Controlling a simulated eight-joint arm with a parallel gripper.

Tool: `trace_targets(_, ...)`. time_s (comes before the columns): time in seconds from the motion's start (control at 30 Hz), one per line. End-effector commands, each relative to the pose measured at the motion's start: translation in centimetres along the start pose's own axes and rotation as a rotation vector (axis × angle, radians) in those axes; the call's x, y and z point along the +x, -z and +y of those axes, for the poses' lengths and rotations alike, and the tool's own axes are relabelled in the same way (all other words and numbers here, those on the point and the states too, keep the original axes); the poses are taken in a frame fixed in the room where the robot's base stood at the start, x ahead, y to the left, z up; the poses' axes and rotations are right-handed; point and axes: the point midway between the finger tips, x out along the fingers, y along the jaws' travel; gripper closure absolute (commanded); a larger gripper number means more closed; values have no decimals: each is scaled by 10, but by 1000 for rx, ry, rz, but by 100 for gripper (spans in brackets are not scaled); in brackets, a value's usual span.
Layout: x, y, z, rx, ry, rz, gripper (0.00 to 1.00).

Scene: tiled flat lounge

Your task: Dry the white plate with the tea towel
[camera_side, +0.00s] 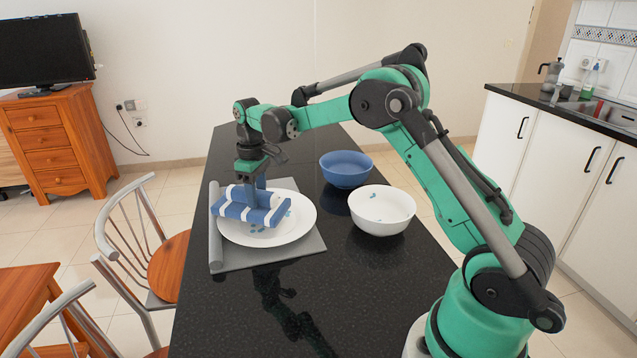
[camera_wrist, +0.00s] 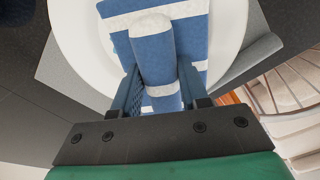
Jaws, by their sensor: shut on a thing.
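The white plate (camera_side: 296,222) lies on a grey mat on the black counter, with blue wet spots on its surface. My gripper (camera_side: 251,190) is above the plate, shut on the blue and white striped tea towel (camera_side: 265,216). The folded towel lies over the plate's left and middle part and hides some of it. In the wrist view the towel (camera_wrist: 195,30) has a rolled ridge between the two fingers of my gripper (camera_wrist: 160,90). The plate's rim (camera_wrist: 68,40) shows beside it.
The grey mat (camera_side: 300,247) has a rolled left edge. A white bowl (camera_side: 381,211) with blue spots and a blue bowl (camera_side: 346,168) stand to the right of the plate. The front of the black counter (camera_side: 240,315) is clear. Chairs stand at the left.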

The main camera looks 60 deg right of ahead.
Motion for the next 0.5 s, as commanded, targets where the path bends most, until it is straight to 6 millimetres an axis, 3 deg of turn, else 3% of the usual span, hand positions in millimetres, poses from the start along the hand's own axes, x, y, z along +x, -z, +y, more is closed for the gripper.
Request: trace_targets(0.5, 8, 0, 0, 0, 0, 0, 100)
